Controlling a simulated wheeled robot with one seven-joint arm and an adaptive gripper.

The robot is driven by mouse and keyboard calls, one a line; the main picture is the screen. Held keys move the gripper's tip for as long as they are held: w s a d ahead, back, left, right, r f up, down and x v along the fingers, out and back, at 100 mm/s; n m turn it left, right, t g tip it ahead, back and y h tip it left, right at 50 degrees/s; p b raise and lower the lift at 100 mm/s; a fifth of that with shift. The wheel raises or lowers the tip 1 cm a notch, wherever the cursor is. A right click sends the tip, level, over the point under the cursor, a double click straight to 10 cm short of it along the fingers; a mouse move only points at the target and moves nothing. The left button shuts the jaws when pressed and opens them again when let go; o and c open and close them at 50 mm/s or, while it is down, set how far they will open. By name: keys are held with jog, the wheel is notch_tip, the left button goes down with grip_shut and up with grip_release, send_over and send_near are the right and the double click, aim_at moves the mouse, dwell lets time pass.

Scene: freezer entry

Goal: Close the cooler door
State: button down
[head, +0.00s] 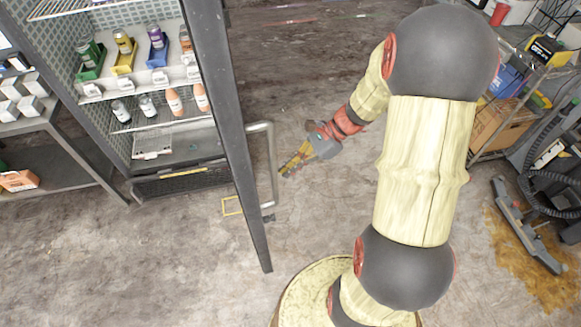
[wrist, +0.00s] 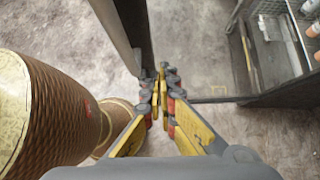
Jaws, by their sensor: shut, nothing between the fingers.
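The cooler (head: 150,180) stands at the left of the head view, with its lit shelves exposed. Its door (head: 230,150) is swung open and seen nearly edge-on, with a grey bar handle (head: 273,165) on its right side. My gripper (head: 286,172) is shut and empty, just right of the handle in the head view; whether it touches the handle cannot be told. In the wrist view my gripper's closed fingertips (wrist: 161,88) are beside the dark door edge (wrist: 138,30). The cooler's interior (wrist: 275,40) shows at the upper right there.
Several bottles and coloured bins sit on the cooler shelves. A grey shelf unit (head: 60,150) with boxes stands at the far left. A rack with a cardboard box (head: 500,125) and a black hose (head: 545,165) are at the right. The concrete floor around the door is mostly clear.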

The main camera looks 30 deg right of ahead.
jog(key=w+a+f+b, duration=0.1)
jog(key=a+f, duration=0.3)
jog(key=a, duration=0.4)
jog(key=shift+w+f, duration=0.15)
jog(key=shift+w, duration=0.4)
